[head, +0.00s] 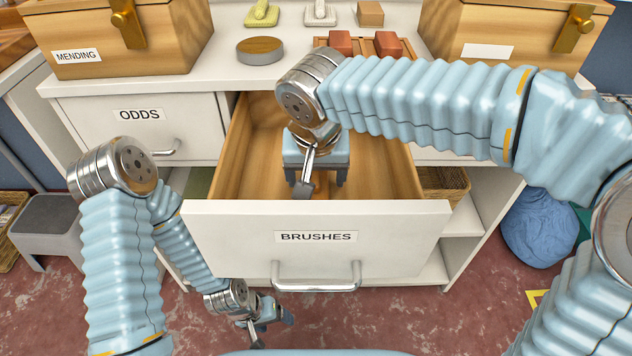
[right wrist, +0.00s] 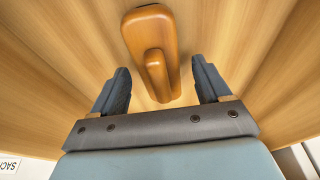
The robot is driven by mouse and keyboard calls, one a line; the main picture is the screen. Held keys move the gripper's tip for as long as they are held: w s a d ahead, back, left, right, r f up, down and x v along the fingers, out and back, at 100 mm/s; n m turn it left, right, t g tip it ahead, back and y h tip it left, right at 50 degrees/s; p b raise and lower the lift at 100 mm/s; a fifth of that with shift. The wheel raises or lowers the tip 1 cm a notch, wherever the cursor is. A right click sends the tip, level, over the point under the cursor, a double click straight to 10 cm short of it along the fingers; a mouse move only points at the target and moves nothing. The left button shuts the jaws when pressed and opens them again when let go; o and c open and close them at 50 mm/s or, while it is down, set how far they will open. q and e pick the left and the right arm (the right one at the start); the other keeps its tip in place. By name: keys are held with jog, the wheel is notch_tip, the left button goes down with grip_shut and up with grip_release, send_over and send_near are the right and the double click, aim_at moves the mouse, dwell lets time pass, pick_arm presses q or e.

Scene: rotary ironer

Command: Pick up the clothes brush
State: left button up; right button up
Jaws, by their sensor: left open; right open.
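The clothes brush (right wrist: 146,32), a smooth orange-brown wooden piece with a raised grip, lies on the floor of the open drawer in the right wrist view. My right gripper (head: 316,184) reaches down into the drawer, open and empty. In the right wrist view its two dark fingers stand apart, with the near end of the brush's grip between them and clearance on both sides. In the head view the arm and gripper hide the brush. My left gripper (head: 266,322) hangs low in front of the cabinet, open and away from the drawer.
The closed ODDS drawer (head: 110,135) is at left. On the counter stand a MENDING box (head: 95,30), another wooden box (head: 515,30), a round tin (head: 260,50) and reddish blocks (head: 388,44).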

jog(key=c, duration=1.3)
jog(key=shift+r, duration=0.15)
